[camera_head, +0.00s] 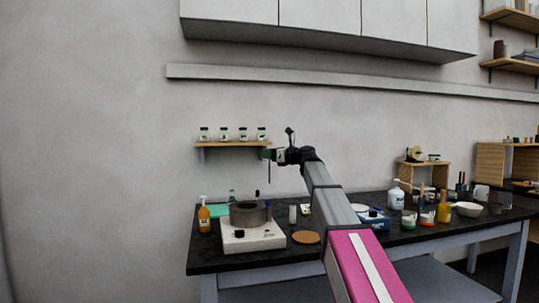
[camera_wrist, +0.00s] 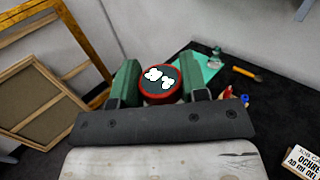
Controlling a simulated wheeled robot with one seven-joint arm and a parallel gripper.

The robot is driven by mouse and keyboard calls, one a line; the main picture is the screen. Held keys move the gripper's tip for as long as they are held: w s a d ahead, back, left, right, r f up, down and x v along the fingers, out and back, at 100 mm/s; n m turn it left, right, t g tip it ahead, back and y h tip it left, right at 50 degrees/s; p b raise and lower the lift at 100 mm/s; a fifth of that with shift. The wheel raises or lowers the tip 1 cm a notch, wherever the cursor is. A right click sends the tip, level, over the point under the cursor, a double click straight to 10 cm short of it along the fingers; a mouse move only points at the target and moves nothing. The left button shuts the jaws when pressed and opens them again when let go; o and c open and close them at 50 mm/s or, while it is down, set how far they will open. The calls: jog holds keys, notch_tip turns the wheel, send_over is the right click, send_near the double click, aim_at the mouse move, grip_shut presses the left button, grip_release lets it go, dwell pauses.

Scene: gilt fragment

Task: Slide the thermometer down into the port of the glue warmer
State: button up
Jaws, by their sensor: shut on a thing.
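The thermometer has a round dial (camera_wrist: 158,88) with a red rim, a dark face and white marks. Its thin dark stem (camera_head: 269,173) hangs about upright in the head view. My gripper (camera_wrist: 159,78) is shut on it, with one green finger on each side of the dial. In the head view my gripper (camera_head: 267,155) is high above the bench, over the right part of the glue warmer. The glue warmer (camera_head: 262,243) is a white box with a grey round pot on top and a dark knob in front. Its port cannot be made out. The stem's tip is well above the pot.
A wall shelf (camera_head: 232,144) with several small jars is just left of my gripper. An orange bottle (camera_head: 204,217) stands left of the warmer, and a brown disc (camera_head: 306,237) lies right. Picture frames (camera_wrist: 40,98) lean at left in the wrist view, and a mint mat (camera_wrist: 205,66) lies beyond.

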jog(key=shift+w+f, duration=0.1)
jog(key=shift+f, duration=2.6)
notch_tip(320, 180, down, 10)
jog(key=shift+w, duration=0.2)
dwell(3.6)
jog(key=o, duration=1)
jog(key=shift+s, duration=0.1)
jog(key=v, duration=1)
jog(key=shift+s+d, duration=0.15)
jog(key=shift+d, duration=0.15)
